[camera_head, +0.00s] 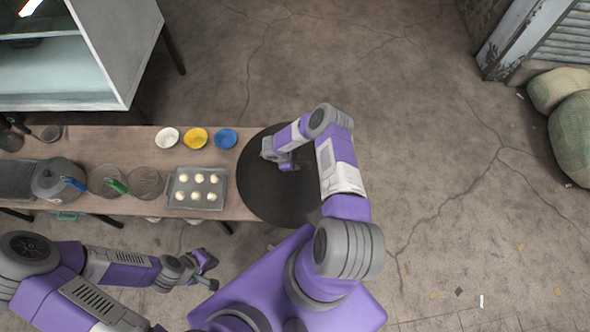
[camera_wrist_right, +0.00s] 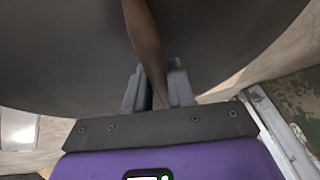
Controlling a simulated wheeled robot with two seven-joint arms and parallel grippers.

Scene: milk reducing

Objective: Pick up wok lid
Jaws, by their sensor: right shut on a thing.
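The wok lid (camera_head: 258,187) is a large, dark, round disc at the right end of the long table in the head view. Its dark underside or top surface fills much of the right wrist view (camera_wrist_right: 60,60). A brown handle (camera_wrist_right: 147,45) on it runs down between the fingers of my right gripper (camera_wrist_right: 158,88). My right gripper, also in the head view (camera_head: 284,163), is shut on this handle over the lid's middle. My left gripper (camera_head: 210,272) is empty and open in front of the table, apart from everything. I cannot tell whether the lid touches the table.
White (camera_head: 167,138), yellow (camera_head: 196,139) and blue (camera_head: 226,139) bowls stand left of the lid. A cabinet (camera_head: 122,60) stands behind.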

